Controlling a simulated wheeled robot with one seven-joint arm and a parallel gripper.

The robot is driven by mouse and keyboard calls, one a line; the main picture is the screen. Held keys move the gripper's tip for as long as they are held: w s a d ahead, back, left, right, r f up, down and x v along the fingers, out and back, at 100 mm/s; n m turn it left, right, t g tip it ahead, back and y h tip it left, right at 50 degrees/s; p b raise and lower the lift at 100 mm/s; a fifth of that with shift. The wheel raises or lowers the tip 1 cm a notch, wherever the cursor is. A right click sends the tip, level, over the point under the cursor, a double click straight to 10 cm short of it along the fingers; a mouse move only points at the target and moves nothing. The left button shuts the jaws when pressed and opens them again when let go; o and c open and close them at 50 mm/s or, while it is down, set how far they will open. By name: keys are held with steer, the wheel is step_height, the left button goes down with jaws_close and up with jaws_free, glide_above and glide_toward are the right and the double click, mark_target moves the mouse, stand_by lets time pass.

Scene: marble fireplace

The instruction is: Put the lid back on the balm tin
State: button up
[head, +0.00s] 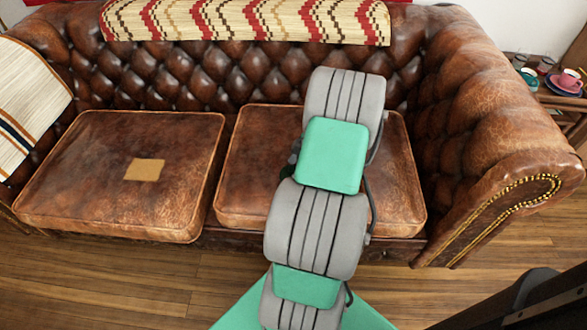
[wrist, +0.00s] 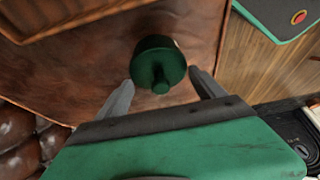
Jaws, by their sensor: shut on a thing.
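A dark green round lid with a small knob (wrist: 158,65) shows in the wrist view, its knob towards the camera. The lid is over a brown leather seat cushion. A small pale spot shows at its far edge; I cannot tell what it is. I cannot make out the balm tin's body in either view; it may be hidden under the lid or behind my arm.
A brown tufted leather sofa fills the head view, with a left cushion (head: 110,190) bearing a tan patch (head: 145,169) and a right cushion (head: 250,170) partly behind my arm. A side table (head: 560,98) with cups stands at the right. Wooden floor lies in front.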

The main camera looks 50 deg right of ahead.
steer(key=o, duration=1.3)
steer(key=shift+r+p, duration=2.35)
steer(key=shift+r, duration=1.2)
steer(key=shift+c, duration=0.3)
jaws_close()
steer(key=shift+f, duration=0.2)
